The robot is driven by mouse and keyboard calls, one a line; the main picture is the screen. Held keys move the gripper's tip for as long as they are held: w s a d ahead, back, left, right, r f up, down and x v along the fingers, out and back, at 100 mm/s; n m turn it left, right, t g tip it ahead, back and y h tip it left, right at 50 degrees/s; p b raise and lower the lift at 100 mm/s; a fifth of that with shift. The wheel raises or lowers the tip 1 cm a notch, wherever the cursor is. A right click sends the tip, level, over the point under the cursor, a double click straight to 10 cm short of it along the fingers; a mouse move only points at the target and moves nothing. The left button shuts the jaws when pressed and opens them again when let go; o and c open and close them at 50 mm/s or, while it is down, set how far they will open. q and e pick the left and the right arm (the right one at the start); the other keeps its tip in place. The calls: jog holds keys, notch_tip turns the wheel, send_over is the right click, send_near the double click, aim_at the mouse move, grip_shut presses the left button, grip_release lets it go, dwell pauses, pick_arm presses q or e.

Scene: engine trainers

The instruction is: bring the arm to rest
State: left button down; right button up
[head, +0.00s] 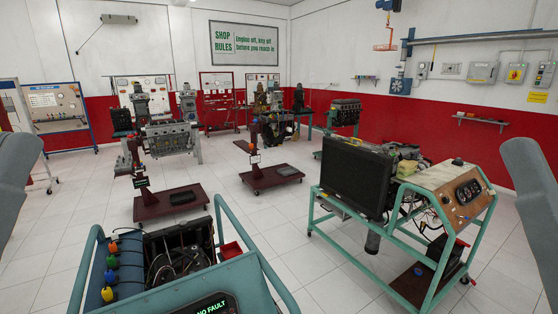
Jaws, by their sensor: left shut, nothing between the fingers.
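A grey rounded part of my left arm (14,172) shows at the left edge of the head view. A similar grey part of my right arm (533,190) shows at the right edge. Both arm parts are cut off by the picture's edges. No gripper fingers show on either side, and I see nothing held. Neither visible arm part appears to touch anything.
A teal-framed trainer with a "NO FAULT" display (208,305) stands close in front. A teal engine stand with a radiator (357,183) and gauge panel (462,194) stands at right. Dark red wheeled stands (171,203) are farther back. Tiled floor (283,226) is clear between them.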

notch_tip(320, 180, up, 24)
jog(key=p, duration=2.1)
jog(key=shift+r, duration=0.15)
dwell(1.0)
